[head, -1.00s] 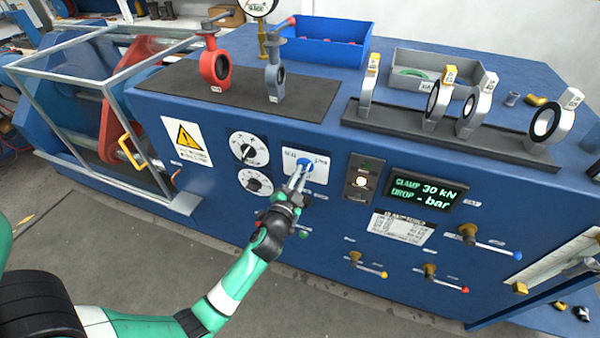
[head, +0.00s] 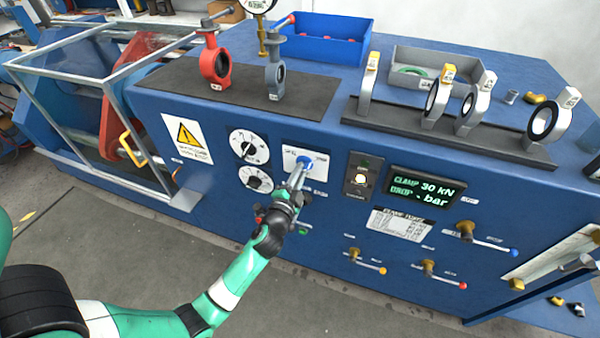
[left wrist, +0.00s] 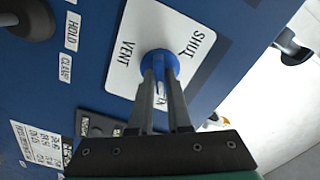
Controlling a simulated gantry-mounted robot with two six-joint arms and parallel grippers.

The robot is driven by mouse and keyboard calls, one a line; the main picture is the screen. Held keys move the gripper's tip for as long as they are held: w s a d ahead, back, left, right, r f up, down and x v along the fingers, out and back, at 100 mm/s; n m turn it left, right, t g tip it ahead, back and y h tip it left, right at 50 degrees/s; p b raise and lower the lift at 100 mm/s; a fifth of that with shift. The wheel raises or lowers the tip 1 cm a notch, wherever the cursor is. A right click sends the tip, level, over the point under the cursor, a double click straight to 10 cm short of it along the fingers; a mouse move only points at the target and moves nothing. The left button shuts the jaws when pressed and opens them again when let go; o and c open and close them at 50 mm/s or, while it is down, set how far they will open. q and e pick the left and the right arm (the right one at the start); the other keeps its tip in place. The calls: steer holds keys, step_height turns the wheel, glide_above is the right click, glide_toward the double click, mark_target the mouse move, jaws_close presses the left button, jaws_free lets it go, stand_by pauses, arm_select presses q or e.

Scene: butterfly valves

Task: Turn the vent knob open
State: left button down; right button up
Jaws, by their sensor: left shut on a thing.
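The blue vent knob (head: 304,160) sits on a white plate (head: 318,174) on the front of the blue bench. My left gripper (head: 301,168) is at the knob, its fingers reaching up to it from below. The left wrist view shows the left gripper (left wrist: 160,84) shut on the raised grip of the blue knob (left wrist: 158,60), one finger on each side. The white plate there (left wrist: 184,24) reads VENT on the left and SHUT at the upper right. The fingers hide the knob's lower part and some lettering. My right gripper is not in view.
Two dials (head: 249,147) are left of the knob. A switch box (head: 360,176) and a green-lettered display (head: 427,192) are to its right. Several levers (head: 365,263) stick out lower right. Valves (head: 214,66) stand on top. A framed cage (head: 100,90) is at left.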

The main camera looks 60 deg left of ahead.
arm_select(q)
steer(key=c, duration=0.9)
jaws_free()
steer(key=shift+o, duration=0.2)
steer(key=v, duration=1.1)
steer(key=shift+s+d, duration=0.2)
steer(key=shift+d, duration=0.05)
steer(key=shift+r, duration=0.1)
